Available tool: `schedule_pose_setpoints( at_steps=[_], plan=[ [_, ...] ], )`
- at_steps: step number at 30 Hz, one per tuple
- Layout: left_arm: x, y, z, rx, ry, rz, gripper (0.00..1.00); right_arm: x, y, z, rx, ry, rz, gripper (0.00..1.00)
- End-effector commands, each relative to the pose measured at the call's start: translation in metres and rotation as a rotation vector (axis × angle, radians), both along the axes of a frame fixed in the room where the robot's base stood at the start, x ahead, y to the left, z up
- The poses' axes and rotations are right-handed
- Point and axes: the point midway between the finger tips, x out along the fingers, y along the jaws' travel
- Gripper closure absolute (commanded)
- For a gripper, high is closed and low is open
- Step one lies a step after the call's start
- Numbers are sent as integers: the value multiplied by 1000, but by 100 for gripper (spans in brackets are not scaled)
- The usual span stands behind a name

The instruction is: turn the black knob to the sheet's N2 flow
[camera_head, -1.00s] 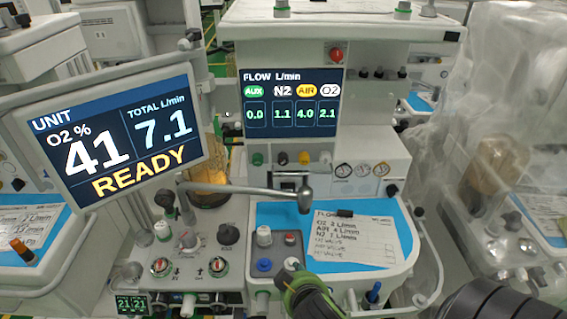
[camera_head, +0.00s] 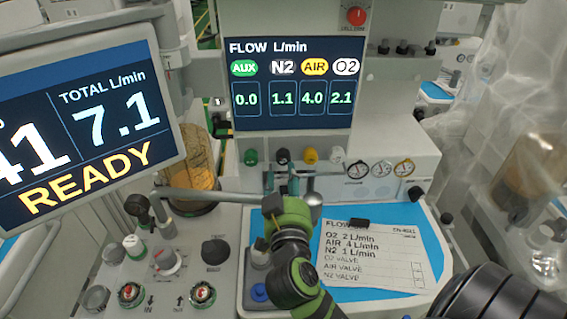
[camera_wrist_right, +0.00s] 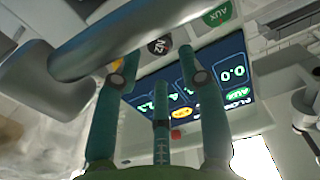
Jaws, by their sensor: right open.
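The black knob (camera_head: 283,156) sits under the flow display (camera_head: 290,85), between a green and a yellow knob. The display reads N2 1.1, AIR 4.0, O2 2.1 and AUX 0.0. The sheet (camera_head: 370,254) on the blue tray surface reads N2 1 L/min. My right gripper (camera_head: 283,181) is open just below the black knob, apart from it as far as I can see. My left gripper is not in view.
A grey metal bar (camera_head: 225,197) crosses beside my right gripper. The green knob (camera_head: 251,157), yellow knob (camera_head: 310,155) and white knob (camera_head: 338,155) stand close by. The READY screen (camera_head: 85,125) is at left. Gauges (camera_head: 381,169) are to the right.

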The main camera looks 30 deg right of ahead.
Motion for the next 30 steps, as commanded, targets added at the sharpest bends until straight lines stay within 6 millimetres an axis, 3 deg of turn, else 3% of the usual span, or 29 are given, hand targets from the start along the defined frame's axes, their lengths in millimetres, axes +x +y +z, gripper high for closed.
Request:
schedule_pose_setpoints(
  at_steps=[9,20,23,24,30],
  plan=[
    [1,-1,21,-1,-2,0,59,38,-24,3,-3,2,-1,59],
    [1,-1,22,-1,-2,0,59,43,-27,0,0,2,-2,59],
    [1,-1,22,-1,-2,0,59,43,-27,0,0,2,-2,95],
    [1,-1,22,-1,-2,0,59,43,-27,0,0,2,-2,100],
    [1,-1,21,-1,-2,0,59,43,-27,-1,-1,6,-2,100]
  ],
)
